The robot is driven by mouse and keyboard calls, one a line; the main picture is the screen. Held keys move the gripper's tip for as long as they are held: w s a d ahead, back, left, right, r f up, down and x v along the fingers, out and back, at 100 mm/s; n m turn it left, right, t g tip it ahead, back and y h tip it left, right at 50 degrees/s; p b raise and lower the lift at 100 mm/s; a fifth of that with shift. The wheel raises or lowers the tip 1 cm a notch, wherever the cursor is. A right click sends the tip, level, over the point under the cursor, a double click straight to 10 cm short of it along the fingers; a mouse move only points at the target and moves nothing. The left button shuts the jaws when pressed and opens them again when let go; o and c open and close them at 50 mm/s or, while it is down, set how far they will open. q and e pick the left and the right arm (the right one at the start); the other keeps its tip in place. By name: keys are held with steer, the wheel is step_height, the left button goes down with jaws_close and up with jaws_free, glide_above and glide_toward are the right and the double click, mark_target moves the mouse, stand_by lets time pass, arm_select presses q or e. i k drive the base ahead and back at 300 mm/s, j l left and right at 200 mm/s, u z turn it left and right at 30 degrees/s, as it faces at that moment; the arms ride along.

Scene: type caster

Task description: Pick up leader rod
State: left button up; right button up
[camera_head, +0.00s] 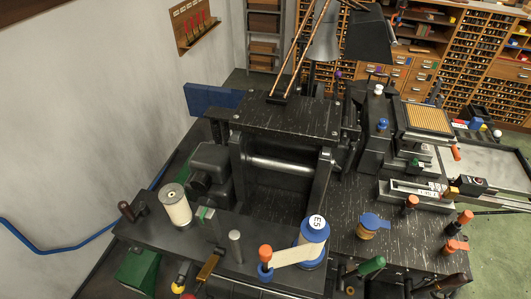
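No thing is labelled as the leader rod. A short rod with an orange knob and a blue foot (265,268) stands at the front of the machine's dark deck, and it looks like the leader rod. A pale paper strip (293,255) runs from it to a blue-flanged spool (314,240) marked E5, just to its right. The strip hides part of the rod's shaft. Neither of my grippers is in view.
A cream paper roll (175,207) stands at the deck's left, with a bare grey post (235,246) between it and the knobbed rod. A brass lever (209,265) and a green-handled tool (368,268) are near the front edge. The machine's black frame (290,118) rises behind.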

mark_target(264, 251)
steer(key=k, duration=0.3)
steer(key=i+l+u, duration=0.1)
steer(key=u, duration=0.3)
steer(key=l+u, duration=0.6)
steer(key=u, duration=0.25)
